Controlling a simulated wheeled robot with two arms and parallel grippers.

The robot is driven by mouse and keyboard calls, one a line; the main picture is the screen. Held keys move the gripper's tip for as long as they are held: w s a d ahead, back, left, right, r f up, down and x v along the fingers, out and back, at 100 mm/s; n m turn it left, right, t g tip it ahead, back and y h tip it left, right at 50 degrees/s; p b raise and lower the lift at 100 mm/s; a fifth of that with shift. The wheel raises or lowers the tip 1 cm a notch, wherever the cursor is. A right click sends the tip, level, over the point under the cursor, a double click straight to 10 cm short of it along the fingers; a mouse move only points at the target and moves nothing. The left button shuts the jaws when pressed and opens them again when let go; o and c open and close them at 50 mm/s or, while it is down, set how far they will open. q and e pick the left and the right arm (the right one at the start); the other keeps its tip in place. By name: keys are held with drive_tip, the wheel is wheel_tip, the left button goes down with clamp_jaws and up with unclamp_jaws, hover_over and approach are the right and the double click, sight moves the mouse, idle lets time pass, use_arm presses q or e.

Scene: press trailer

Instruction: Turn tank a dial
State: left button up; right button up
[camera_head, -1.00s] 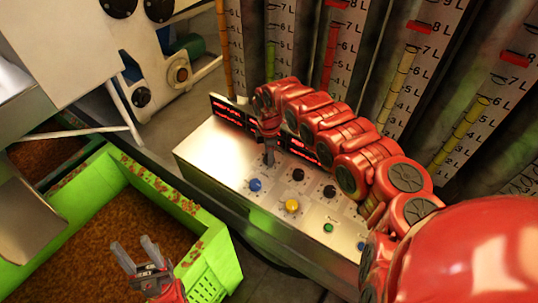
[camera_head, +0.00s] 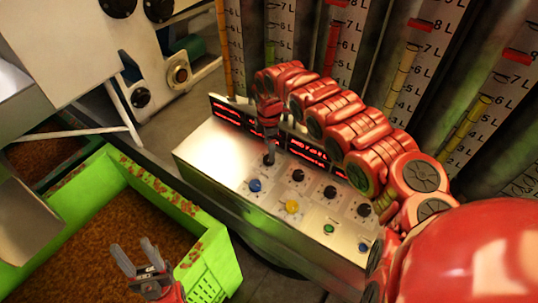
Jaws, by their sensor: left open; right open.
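A row of black dials runs along the metal control panel (camera_head: 212,147). The leftmost black dial (camera_head: 268,161) is mostly hidden by my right gripper (camera_head: 269,150). That gripper points down at this dial, with its fingers at or just above it; I cannot tell whether they touch it. Its jaws are open. The other black dials (camera_head: 298,176) (camera_head: 330,192) (camera_head: 364,210) stand to the right, clear of the gripper. No dial label is readable. My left gripper (camera_head: 137,258) is open and empty, away from the panel, over the green bin.
Coloured buttons line the panel's front: blue (camera_head: 255,185), yellow (camera_head: 292,206), green (camera_head: 328,229). Red displays (camera_head: 236,115) sit behind the dials. Marked tanks (camera_head: 409,70) stand at the back. A green bin (camera_head: 216,258) of brown material is at the left.

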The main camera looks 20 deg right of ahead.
wheel_tip(320, 180, up, 13)
drive_tip(key=b, duration=0.3)
